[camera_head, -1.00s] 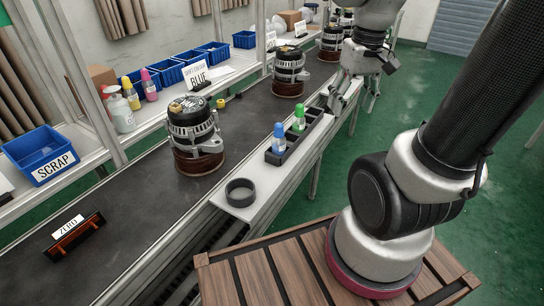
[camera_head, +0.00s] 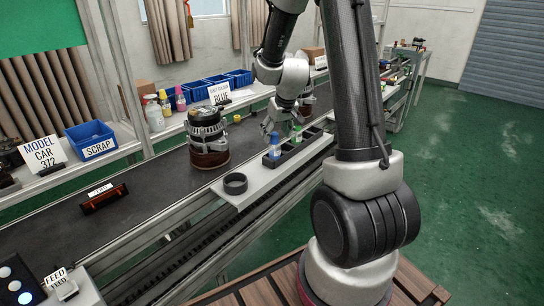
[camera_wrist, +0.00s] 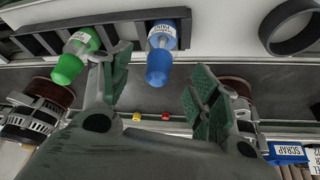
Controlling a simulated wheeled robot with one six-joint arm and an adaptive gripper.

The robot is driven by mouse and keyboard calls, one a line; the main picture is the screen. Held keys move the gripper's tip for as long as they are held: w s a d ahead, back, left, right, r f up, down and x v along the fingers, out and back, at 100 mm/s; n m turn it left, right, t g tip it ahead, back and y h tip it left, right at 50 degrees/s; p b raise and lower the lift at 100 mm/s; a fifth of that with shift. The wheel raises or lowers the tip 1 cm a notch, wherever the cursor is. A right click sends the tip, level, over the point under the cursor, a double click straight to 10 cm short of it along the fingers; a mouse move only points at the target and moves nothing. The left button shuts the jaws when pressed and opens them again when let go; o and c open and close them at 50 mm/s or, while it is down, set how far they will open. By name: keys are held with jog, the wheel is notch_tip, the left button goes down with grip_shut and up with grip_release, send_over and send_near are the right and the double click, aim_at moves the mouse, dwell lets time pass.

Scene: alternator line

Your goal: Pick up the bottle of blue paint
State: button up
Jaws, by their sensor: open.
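The blue paint bottle (camera_head: 274,146) stands in the near end of a black slotted rack (camera_head: 318,134) beside the conveyor. A green-capped bottle (camera_head: 297,133) stands beside it. In the wrist view the blue bottle (camera_wrist: 159,62) appears between my two spread fingers, with the green bottle (camera_wrist: 76,58) just outside the left finger. My gripper (camera_head: 279,122) is open and empty, just above and behind the bottles in the head view. It also shows in the wrist view (camera_wrist: 158,82). I cannot tell whether a finger touches either bottle.
A dark ring (camera_head: 235,183) lies on the pale ledge (camera_head: 258,178) left of the rack. An alternator (camera_head: 208,138) stands on the belt (camera_head: 150,185). A back shelf holds a blue scrap bin (camera_head: 91,139), other bottles and a BLUE sign (camera_head: 219,93).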

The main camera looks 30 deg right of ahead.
aim_at(275, 145)
jog(key=x, duration=0.4)
jog(key=s+x, duration=0.1)
jog(key=x, duration=0.1)
jog(key=shift+w+d+f, duration=0.1)
jog(key=shift+w+f, duration=0.05)
jog(key=shift+f, duration=0.3)
jog(key=c, duration=1.1)
